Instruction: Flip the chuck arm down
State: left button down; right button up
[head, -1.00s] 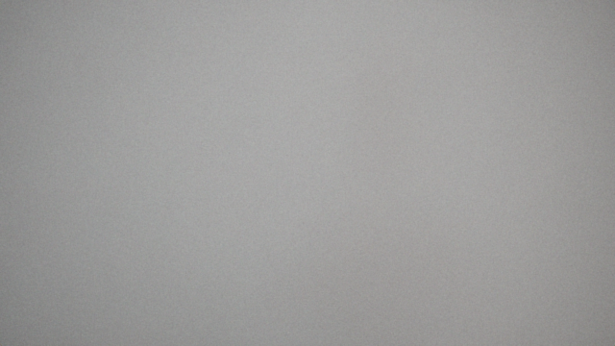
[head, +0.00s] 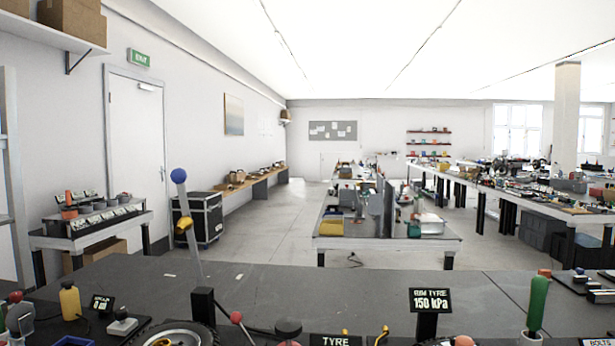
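A tall grey lever arm (head: 190,230) with a blue ball on top (head: 178,176) and a yellow part on its shaft (head: 184,224) stands nearly upright, leaning slightly left, above a black post (head: 203,305) on the bench. A shorter rod with a red ball (head: 236,317) slants down to the right beside it. I cannot tell for certain which one is the chuck arm. A black wheel or tyre (head: 203,328) lies partly cut off at the bottom edge. A display (head: 431,300) reads "RIM TYRE 150 kPa". Neither gripper shows.
The dark bench (head: 330,283) spans the front, with its middle strip clear. A yellow bottle (head: 69,300) and small devices stand at left. A green-handled tool (head: 537,305) stands upright at right. Other cluttered benches (head: 440,232) stand behind, across open floor.

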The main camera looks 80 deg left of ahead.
aim_at(178, 176)
jog(key=u, duration=2.2)
